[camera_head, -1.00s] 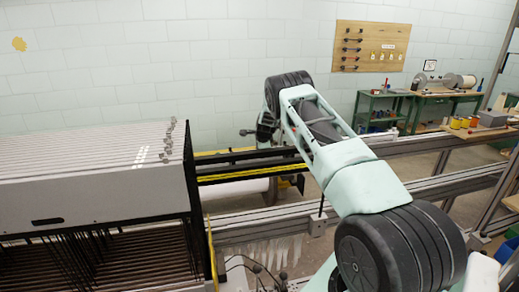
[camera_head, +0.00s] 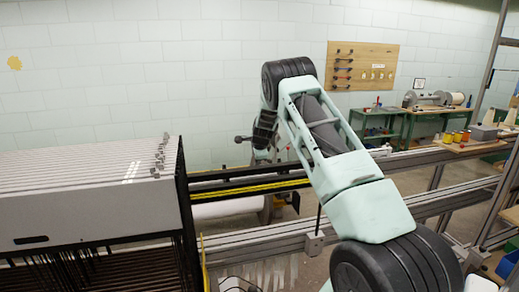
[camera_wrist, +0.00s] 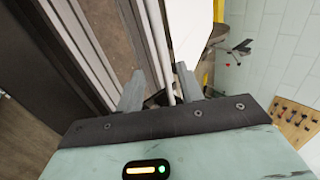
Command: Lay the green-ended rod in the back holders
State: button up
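My gripper (camera_wrist: 160,86) shows in the wrist view with its two grey fingers spread apart. Thin pale rods or rails (camera_wrist: 159,45) run away from me through the space between the fingers; I cannot tell whether either touches a finger. No green end shows in either view, so I cannot pick out the green-ended rod. In the head view my arm reaches over the loom's black rails (camera_head: 240,178) and hides my fingertips. I cannot make out the back holders.
A grey slatted panel stack (camera_head: 95,205) stands at the left. A yellow strip (camera_head: 255,188) runs along the rails, above a white roll (camera_head: 225,208). Metal frame rails (camera_head: 440,205) extend right. A tool board (camera_head: 362,65) hangs on the far wall, with green benches (camera_head: 420,125) beside it.

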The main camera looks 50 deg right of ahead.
jog(key=b+v, duration=0.2)
jog(key=v, duration=0.8)
jog(key=shift+r, duration=0.15)
jog(key=s+a+f+n+g+y, duration=0.1)
jog(key=s+a+n, duration=0.45)
jog(key=a, duration=0.45)
jog(key=s+a+n+y, duration=0.1)
jog(key=s+a+n, duration=0.45)
jog(key=a, duration=0.45)
jog(key=s+a+f+n+g+y, duration=0.1)
jog(key=s+a+n, duration=0.45)
jog(key=a, duration=0.45)
jog(key=s+a+n+g+y+b, duration=0.1)
jog(key=s+a+n+g, duration=0.3)
jog(key=s+a+n, duration=1.1)
jog(key=s+a, duration=0.8)
jog(key=a, duration=0.1)
jog(key=shift+s+a, duration=0.25)
